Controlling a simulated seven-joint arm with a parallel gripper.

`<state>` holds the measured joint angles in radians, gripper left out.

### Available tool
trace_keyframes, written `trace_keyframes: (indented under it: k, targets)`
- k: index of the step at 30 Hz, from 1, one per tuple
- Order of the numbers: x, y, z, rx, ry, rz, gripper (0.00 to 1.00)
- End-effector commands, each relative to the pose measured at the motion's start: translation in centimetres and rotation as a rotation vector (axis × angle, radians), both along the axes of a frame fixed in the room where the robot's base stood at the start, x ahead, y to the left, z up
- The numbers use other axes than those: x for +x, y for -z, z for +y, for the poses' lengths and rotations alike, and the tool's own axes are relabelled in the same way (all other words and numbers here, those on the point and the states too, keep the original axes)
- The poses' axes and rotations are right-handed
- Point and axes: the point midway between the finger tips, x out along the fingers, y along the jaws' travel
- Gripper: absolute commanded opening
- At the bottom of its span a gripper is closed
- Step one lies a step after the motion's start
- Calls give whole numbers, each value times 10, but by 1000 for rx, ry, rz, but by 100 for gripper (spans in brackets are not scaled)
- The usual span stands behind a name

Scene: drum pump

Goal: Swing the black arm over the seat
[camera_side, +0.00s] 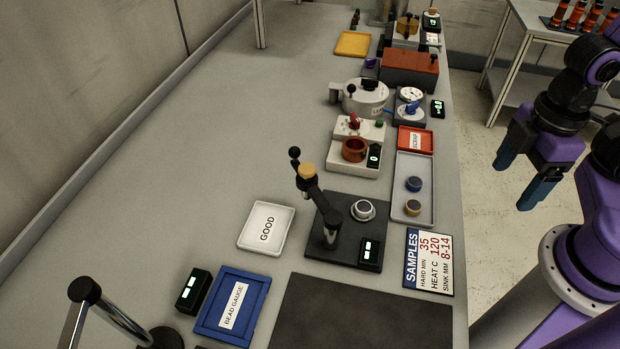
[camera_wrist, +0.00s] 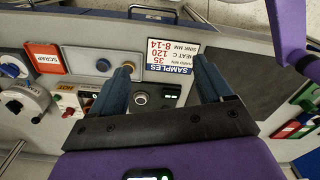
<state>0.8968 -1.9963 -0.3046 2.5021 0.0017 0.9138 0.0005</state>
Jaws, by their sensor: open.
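The black arm (camera_side: 319,197) is hinged on a black post on a dark square base (camera_side: 345,258). It points toward the back left, away from the seat, with a tan cap (camera_side: 307,171) and a black ball handle (camera_side: 295,153) at its end. The seat (camera_side: 363,210) is a round silver ring on the base, right of the post, and nothing covers it. It also shows in the wrist view (camera_wrist: 140,98). My gripper (camera_side: 523,182) is open and empty, to the right of the bench edge, apart from the black arm. In the wrist view my fingers (camera_wrist: 163,68) are spread; I cannot make out the black arm there.
A GOOD tray (camera_side: 247,239) lies left of the base. A grey tray (camera_side: 400,218) with two round samples, a SAMPLES sign (camera_side: 428,262) and a red SCRAP tray (camera_side: 427,141) lie along the right edge. A BEAD GAUGE box (camera_side: 212,327) is in front. The bench's left side is clear.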

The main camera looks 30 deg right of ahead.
Motion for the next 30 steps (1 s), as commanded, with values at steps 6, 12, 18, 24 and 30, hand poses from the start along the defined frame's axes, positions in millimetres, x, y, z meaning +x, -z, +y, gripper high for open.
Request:
trace_keyframes:
  k: [6, 12, 18, 24, 30]
  targets:
    - [13, -7, 14, -6, -13, -2, 5]
    - [52, -27, 57, -35, -52, -4, 0]
    - [98, -47, 105, -67, -97, -7, 0]
    - [143, -61, 150, -104, -139, -6, 0]
    - [185, -71, 193, -137, -176, -3, 0]
